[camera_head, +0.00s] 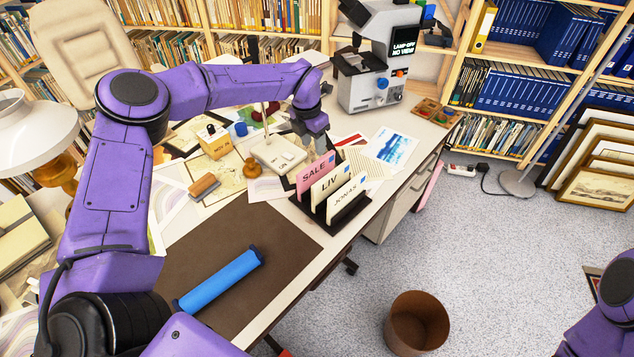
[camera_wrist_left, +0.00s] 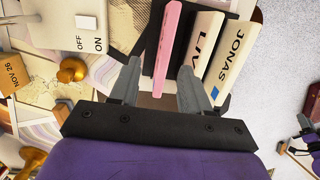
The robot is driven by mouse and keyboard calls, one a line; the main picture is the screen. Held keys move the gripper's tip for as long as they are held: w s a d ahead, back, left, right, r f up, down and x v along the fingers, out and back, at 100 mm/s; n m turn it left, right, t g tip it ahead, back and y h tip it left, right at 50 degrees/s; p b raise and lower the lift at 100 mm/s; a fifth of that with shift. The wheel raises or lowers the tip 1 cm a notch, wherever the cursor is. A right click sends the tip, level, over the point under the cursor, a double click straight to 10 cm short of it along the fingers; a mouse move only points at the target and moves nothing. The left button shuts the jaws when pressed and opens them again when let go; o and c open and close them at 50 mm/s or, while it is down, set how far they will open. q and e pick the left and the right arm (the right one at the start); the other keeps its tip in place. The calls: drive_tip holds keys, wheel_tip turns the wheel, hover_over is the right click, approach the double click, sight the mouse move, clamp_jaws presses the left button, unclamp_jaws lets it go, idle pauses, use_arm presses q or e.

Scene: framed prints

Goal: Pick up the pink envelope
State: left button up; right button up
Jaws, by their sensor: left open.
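The pink envelope (camera_head: 314,172), marked SALE, stands upright in a black letter holder (camera_head: 350,212) on the desk. Two cream envelopes marked LIV (camera_head: 331,185) and JONAS (camera_head: 346,198) stand in the same holder. My left gripper (camera_head: 316,134) is open just behind and above the pink envelope. In the left wrist view the pink envelope (camera_wrist_left: 167,45) shows edge-on, ahead of and between the two spread fingers (camera_wrist_left: 160,85). The LIV envelope (camera_wrist_left: 196,50) is beyond the right finger. My right gripper shows small at the right edge of the left wrist view (camera_wrist_left: 304,135).
A white switch box (camera_head: 277,153), an orange-brown stamp (camera_head: 252,168) and a yellow block (camera_head: 214,141) lie left of the holder. A blue roll (camera_head: 220,280) lies on the brown desk mat (camera_head: 275,235). A bin (camera_head: 416,322) stands on the floor.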

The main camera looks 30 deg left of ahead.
sight(317, 169)
use_arm(q)
drive_tip(key=f+p, duration=0.1)
drive_tip(key=f, duration=0.2)
drive_tip(key=f+p, duration=0.1)
drive_tip(key=f, duration=0.2)
drive_tip(key=d+f+p, duration=0.1)
drive_tip(key=f+p, duration=0.1)
drive_tip(key=f, duration=0.2)
drive_tip(key=shift+w, duration=0.1)
drive_tip(key=shift+w+f, duration=0.1)
drive_tip(key=shift+f, duration=0.3)
clamp_jaws()
